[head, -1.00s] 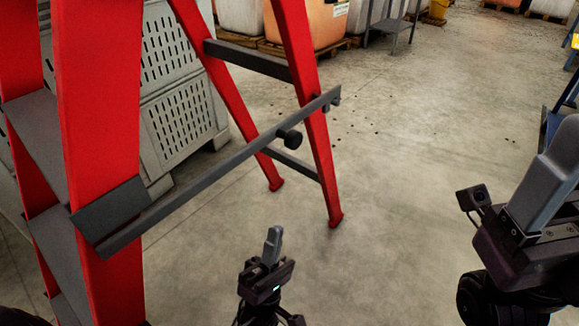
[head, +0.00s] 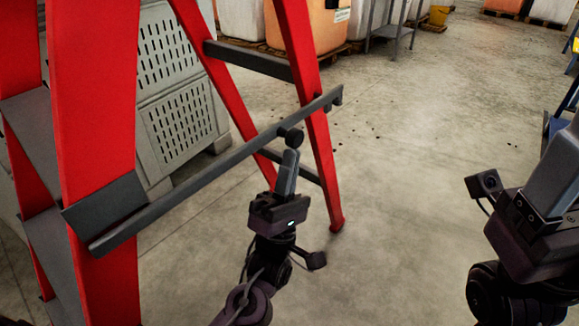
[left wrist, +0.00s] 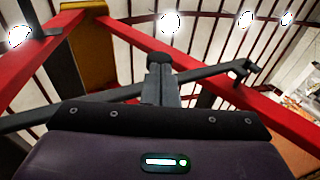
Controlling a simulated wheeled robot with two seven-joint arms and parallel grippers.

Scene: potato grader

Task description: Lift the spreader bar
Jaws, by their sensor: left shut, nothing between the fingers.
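The dark grey spreader bar (head: 215,168) slopes across the red stepladder (head: 95,110), from the near left rail up to the far right leg. A round black knob (head: 291,138) sticks out from it. My left gripper (head: 290,156) is shut and empty, its fingertips just below the knob; I cannot tell whether they touch. In the left wrist view the bar (left wrist: 215,72) crosses behind my fingers (left wrist: 161,88), with the knob (left wrist: 158,61) right above their tips. My right gripper (head: 556,165) is at the right edge, away from the bar; its fingertips are cut off.
Grey slotted crates (head: 180,125) stand behind the ladder at the left. Orange and white bins (head: 310,25) on pallets and a grey metal stand (head: 392,28) are at the back. The concrete floor (head: 420,130) between the ladder and my right arm is clear.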

